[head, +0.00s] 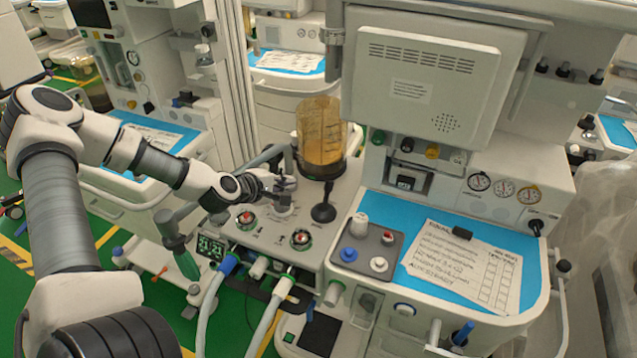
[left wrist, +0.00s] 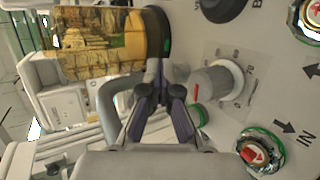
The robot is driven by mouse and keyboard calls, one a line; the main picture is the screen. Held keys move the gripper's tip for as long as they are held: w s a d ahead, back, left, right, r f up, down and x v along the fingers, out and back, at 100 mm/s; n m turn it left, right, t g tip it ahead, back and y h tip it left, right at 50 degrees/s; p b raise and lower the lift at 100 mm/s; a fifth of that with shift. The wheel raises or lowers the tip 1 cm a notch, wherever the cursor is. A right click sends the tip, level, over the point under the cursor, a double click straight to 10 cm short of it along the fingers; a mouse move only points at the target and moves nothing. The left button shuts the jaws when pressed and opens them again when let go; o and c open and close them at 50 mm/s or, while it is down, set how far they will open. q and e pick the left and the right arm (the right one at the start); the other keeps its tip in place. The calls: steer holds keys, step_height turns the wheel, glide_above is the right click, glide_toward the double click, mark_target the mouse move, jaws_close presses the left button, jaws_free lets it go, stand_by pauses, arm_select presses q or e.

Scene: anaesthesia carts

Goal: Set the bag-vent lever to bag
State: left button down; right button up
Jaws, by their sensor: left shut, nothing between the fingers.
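The black lever (head: 323,212), which looks like the bag-vent lever, stands on the white panel just in front of the amber canister. Only its dark base (left wrist: 222,6) shows at the top edge of the left wrist view, beside a cut-off label starting with "B". My left gripper (head: 284,186) is to the left of the lever and apart from it, over the grey-white dial knob. Which way the lever is set cannot be read.
The amber canister (head: 321,135) rises behind the lever. The white dial knob (left wrist: 215,88) with a red mark is close beside my fingers. Two red-centred ports with green rims (head: 301,239) sit in front. A blue worktop (head: 382,212) with a paper lies to the right.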

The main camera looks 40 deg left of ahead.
mark_target(327, 192)
arm_select(q)
steer(key=b+x, duration=0.1)
steer(key=x, duration=0.1)
steer(key=b+x, duration=0.2)
steer(key=shift+f, duration=0.4)
steer(key=b+x, duration=0.1)
steer(key=x, duration=0.4)
steer(key=shift+w+d+r+b, duration=0.1)
steer(key=shift+w+r+b, duration=0.1)
steer(key=shift+b, duration=0.15)
steer(key=d+p, duration=0.1)
steer(key=d+r+p, duration=0.1)
steer(key=d, duration=0.1)
steer(key=shift+s, duration=0.2)
steer(key=shift+s+d+r, duration=0.15)
steer(key=shift+s+d, duration=0.1)
steer(key=shift+d, duration=0.15)
steer(key=shift+w+a+f, duration=0.1)
steer(key=shift+w+f, duration=0.05)
steer(key=shift+f, duration=0.05)
